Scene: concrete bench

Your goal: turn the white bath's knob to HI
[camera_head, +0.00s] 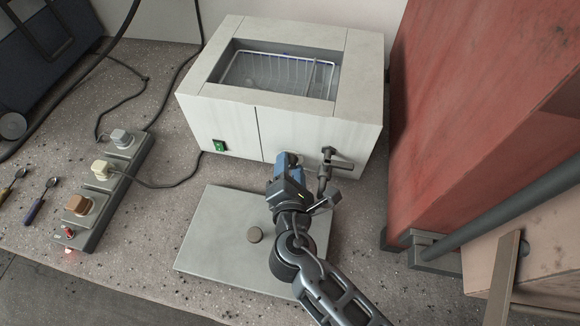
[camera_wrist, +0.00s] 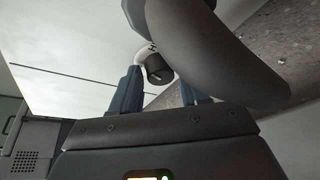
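The white bath (camera_head: 310,127) stands at the back of the bench, with an open basin and wire rack on top. My gripper (camera_head: 286,158) is at its front face, left of the dark drain tap (camera_head: 337,162), and hides the knob in the head view. In the wrist view the small black knob (camera_wrist: 159,71) with a pale mark shows beyond and between the blue fingers of my gripper (camera_wrist: 158,88). The fingers look apart, with a gap beside the knob. A large grey curved part covers the upper right of that view.
A green switch (camera_head: 219,146) is on the bath's lower left front. A power strip (camera_head: 122,155) with plugs is at left. A red cabinet (camera_head: 460,110) blocks the right.

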